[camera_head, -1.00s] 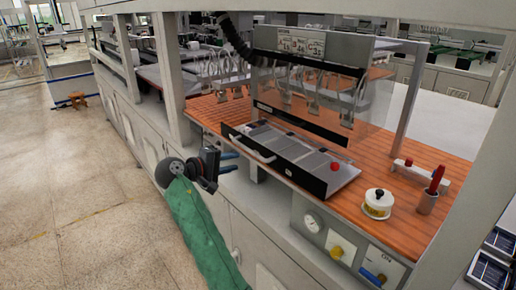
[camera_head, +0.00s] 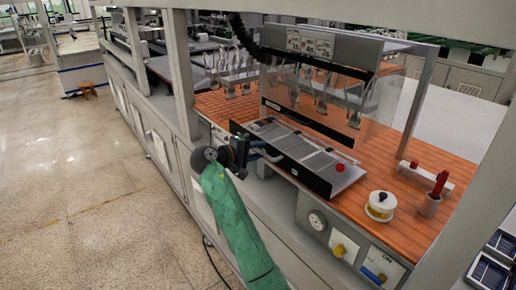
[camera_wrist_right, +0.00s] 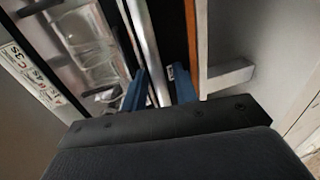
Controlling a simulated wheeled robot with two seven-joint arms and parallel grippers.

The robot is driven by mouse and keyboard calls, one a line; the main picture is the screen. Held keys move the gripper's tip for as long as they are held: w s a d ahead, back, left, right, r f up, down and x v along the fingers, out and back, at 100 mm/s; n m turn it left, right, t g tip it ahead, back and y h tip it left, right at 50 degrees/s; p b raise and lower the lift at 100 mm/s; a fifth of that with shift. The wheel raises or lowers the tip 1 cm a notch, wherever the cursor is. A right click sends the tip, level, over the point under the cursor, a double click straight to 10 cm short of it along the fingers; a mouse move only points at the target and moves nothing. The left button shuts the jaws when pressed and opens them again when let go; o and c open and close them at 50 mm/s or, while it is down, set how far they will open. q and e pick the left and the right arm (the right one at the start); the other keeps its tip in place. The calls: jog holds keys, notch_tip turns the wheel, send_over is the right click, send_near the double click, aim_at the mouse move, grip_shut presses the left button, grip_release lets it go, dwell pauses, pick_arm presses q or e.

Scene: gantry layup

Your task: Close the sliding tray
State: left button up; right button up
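The sliding tray (camera_head: 306,163) has a long dark front and light compartment panels. It juts out from under a clear hood on the orange bench. My right gripper (camera_head: 264,151) is at the left part of the tray's front, where the handle was visible before; the gripper now hides the handle. In the right wrist view, its two blue fingers (camera_wrist_right: 160,90) stand apart, with a silver bar (camera_wrist_right: 147,45) and a dark strip running between them. I cannot tell whether they touch the bar. My left gripper is not in view.
A red knob (camera_head: 340,168) sits at the tray's right end. A white round container (camera_head: 380,206) and a holder with red-handled tools (camera_head: 431,201) stand right on the bench. A gauge (camera_head: 317,220) and yellow knob (camera_head: 340,250) are below.

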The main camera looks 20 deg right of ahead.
aim_at(295, 142)
grip_shut()
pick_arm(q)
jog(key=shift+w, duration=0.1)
pick_arm(e)
jog(key=shift+w+d, duration=0.25)
jog(key=shift+d, duration=0.35)
jog(key=r+x, duration=0.1)
jog(key=x, duration=0.3)
jog(key=r+b+x, duration=0.1)
jog(key=x, duration=0.4)
jog(key=r+x, duration=0.1)
jog(key=x, duration=0.4)
jog(key=shift+w+d, duration=0.1)
jog(key=shift+d, duration=0.2)
jog(key=shift+w+d+b, duration=0.2)
jog(key=shift+d+b, duration=0.1)
jog(key=shift+d, duration=0.4)
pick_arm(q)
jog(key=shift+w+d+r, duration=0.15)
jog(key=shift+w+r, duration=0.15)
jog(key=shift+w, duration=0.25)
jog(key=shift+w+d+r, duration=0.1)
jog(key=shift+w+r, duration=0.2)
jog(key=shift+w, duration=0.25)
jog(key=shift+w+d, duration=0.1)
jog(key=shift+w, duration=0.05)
pick_arm(e)
jog(key=shift+r, duration=0.1)
